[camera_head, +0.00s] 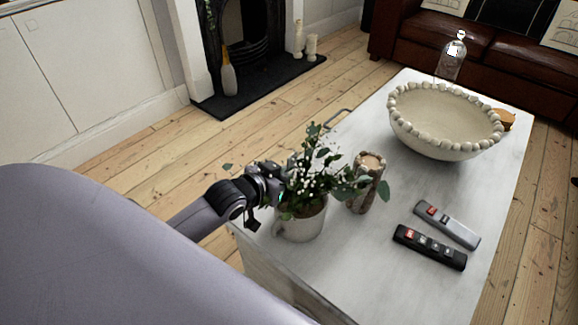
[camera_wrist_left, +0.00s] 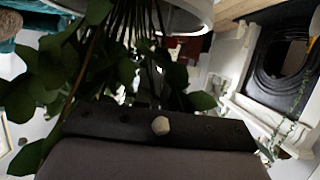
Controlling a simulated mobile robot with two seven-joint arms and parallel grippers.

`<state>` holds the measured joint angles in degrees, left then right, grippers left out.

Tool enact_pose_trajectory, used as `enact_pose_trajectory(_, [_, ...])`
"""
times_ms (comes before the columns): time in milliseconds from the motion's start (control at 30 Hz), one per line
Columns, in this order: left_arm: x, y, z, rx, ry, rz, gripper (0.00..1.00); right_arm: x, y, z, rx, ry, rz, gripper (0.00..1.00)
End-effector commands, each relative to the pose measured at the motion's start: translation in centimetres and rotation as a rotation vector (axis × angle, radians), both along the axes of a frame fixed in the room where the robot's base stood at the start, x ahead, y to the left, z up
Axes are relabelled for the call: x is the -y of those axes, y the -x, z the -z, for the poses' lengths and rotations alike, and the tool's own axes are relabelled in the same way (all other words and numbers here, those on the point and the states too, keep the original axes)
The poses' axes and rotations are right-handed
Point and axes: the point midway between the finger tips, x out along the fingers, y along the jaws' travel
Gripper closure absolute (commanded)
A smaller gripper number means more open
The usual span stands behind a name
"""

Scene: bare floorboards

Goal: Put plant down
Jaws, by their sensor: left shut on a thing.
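The plant (camera_head: 318,172) has green leaves and small white flowers in a whitish mug-like pot (camera_head: 302,226). The pot is upright at the near left edge of the pale table (camera_head: 345,265); I cannot tell whether its base touches the top. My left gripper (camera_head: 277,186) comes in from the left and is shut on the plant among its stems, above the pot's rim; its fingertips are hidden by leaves. In the left wrist view, leaves and stems (camera_wrist_left: 125,40) are close to the camera, with the white pot (camera_wrist_left: 187,14) at the top. My right gripper is not in view.
A wooden candle holder (camera_head: 365,185) stands just right of the plant. A black remote (camera_head: 430,248) and a grey remote (camera_head: 447,226) lie further right. A large beaded bowl (camera_head: 440,120), a glass cloche (camera_head: 451,62) and a small wooden item (camera_head: 506,119) are at the far end.

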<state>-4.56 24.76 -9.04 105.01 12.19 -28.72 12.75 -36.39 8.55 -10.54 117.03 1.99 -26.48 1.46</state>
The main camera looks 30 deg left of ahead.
Motion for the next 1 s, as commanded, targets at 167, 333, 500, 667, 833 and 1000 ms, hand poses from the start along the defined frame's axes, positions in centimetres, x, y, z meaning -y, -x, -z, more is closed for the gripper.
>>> enact_pose_trajectory(167, [0.1,-0.2,-0.6,0.019,0.004,0.001,1.00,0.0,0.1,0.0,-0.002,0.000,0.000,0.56])
enact_pose_trajectory(333, [0.1,-0.2,-0.4,0.019,0.004,0.001,1.00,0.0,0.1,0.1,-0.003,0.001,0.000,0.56])
enact_pose_trajectory(500, [0.0,0.0,0.2,0.003,0.000,0.001,0.65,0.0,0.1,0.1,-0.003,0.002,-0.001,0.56])
enact_pose_trajectory(667, [0.0,0.0,0.2,0.003,0.000,0.000,0.65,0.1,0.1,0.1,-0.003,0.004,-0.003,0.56])
enact_pose_trajectory(833, [0.0,0.3,-0.2,0.002,0.000,0.000,0.65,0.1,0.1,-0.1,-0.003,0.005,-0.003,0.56])
enact_pose_trajectory(1000, [-0.3,2.1,-0.9,0.000,-0.001,0.000,0.65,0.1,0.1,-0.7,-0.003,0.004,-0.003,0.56])
